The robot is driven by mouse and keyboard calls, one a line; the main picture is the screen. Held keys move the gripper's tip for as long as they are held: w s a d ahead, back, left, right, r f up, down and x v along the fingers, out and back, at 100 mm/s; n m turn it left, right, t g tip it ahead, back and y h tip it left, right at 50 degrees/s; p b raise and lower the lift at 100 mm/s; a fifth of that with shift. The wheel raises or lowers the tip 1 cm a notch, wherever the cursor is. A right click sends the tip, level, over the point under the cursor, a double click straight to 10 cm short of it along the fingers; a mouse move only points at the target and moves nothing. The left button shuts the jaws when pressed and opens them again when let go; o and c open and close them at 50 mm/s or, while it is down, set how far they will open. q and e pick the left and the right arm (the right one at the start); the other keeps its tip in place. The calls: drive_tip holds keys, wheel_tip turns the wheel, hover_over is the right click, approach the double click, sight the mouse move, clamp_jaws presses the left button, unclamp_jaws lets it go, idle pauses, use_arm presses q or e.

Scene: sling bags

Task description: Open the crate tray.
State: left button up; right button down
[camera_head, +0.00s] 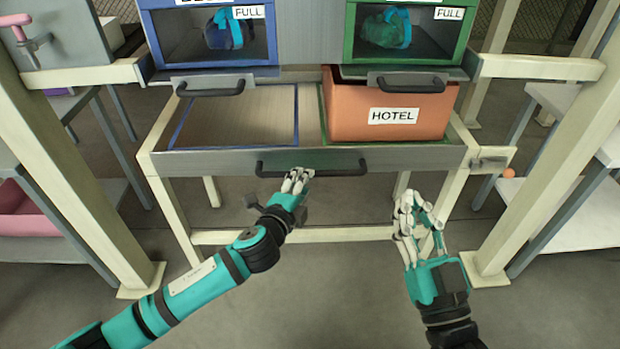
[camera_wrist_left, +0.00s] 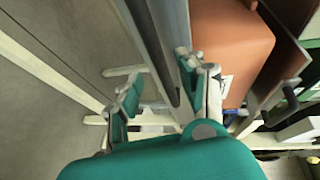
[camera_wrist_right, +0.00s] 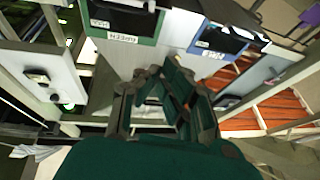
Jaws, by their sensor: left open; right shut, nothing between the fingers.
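The crate tray (camera_head: 210,157) spans two posts below the blue and green compartments, with a dark bar handle (camera_head: 345,170) on its grey front. An orange crate labelled HOTEL (camera_head: 375,92) sits on its right half; the blue-outlined left half is bare. My left gripper (camera_head: 297,180) is open at the left part of the handle, and its fingers hide some of the bar. I cannot tell whether they touch it. My right gripper (camera_head: 418,215) is shut and empty, below and right of the handle.
A blue compartment (camera_head: 208,75) and a green compartment (camera_head: 400,72) above carry FULL labels and hold bags. Cream posts (camera_head: 75,170) stand at both sides. A small latch with an orange knob (camera_head: 508,173) is at the tray's right end. The floor in front is clear.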

use_arm(q)
drive_tip(key=b+x, duration=0.1)
drive_tip(key=x, duration=0.3)
drive_tip(key=shift+w+d+f, duration=0.15)
drive_tip(key=shift+w, duration=0.05)
drive_tip(key=shift+w+d, duration=0.1)
drive_tip(key=shift+w, duration=0.25)
use_arm(e)
drive_tip(key=s+r+t+y, duration=0.1)
drive_tip(key=s+r+t, duration=0.3)
drive_tip(key=r, duration=0.1)
drive_tip(key=shift+d+r+y, duration=0.15)
drive_tip(key=shift+r+y, duration=0.15)
use_arm(q)
clamp_jaws()
drive_tip(key=shift+f, duration=0.1)
